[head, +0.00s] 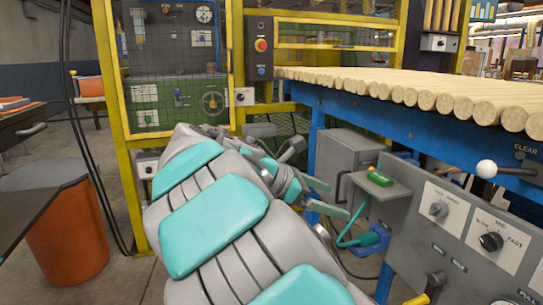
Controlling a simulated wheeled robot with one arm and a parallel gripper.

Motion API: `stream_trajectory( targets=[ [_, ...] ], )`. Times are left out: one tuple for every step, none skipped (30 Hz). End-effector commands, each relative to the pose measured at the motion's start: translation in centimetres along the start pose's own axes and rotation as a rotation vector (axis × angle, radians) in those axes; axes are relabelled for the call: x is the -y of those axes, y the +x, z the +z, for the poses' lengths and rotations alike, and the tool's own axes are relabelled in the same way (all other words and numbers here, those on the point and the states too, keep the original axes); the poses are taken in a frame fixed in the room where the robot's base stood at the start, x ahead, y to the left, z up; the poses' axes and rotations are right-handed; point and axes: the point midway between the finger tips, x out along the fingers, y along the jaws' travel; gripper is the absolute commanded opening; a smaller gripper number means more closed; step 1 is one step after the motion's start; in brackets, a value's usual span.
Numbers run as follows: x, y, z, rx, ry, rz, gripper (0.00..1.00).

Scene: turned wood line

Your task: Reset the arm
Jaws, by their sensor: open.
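My arm, in grey and teal segments, reaches forward from the bottom of the head view. My gripper (324,197) is at its far end, partly hidden by the arm's links. Its two fingers stand apart, pointing right, and nothing shows between them. The gripper is just left of a grey control panel (420,230) with knobs.
A blue-framed conveyor with several wooden rods (430,92) runs along the right. A yellow-framed mesh cage (175,60) with a red button box (260,48) stands behind. An orange bin (65,235) and a dark table are at left. A teal curved handle (350,238) is below the gripper.

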Motion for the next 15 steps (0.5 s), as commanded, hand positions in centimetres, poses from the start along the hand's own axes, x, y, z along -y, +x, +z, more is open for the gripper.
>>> stream_trajectory(
  targets=[
    [1.2, 1.0, 0.4, -0.022, 0.041, -0.028, 1.0],
    [2.0, 1.6, 0.5, -0.035, 0.066, -0.043, 1.0],
    [2.9, 2.3, 0.6, -0.053, 0.104, -0.063, 1.0],
    [3.7, 2.9, 0.6, -0.069, 0.135, -0.08, 1.0],
    [4.5, 3.5, 0.7, -0.085, 0.168, -0.099, 1.0],
    [5.9, 4.4, 0.6, -0.11, 0.216, -0.13, 1.0],
    [7.1, 5.1, 0.6, -0.13, 0.257, -0.154, 1.0],
    [8.3, 5.7, 0.5, -0.151, 0.303, -0.181, 1.0],
    [10.2, 6.6, 0.3, -0.18, 0.369, -0.225, 1.0],
    [11.7, 7.2, -0.1, -0.205, 0.421, -0.262, 1.0],
    [13.2, 7.7, -0.3, -0.229, 0.478, -0.295, 1.0],
    [15.3, 8.4, -1.0, -0.259, 0.549, -0.346, 1.0],
    [16.7, 8.7, -1.6, -0.284, 0.602, -0.382, 1.0],
    [18.1, 8.9, -2.1, -0.307, 0.658, -0.417, 1.0],
    [20.1, 9.2, -3.0, -0.333, 0.727, -0.472, 1.0]
  ],
)
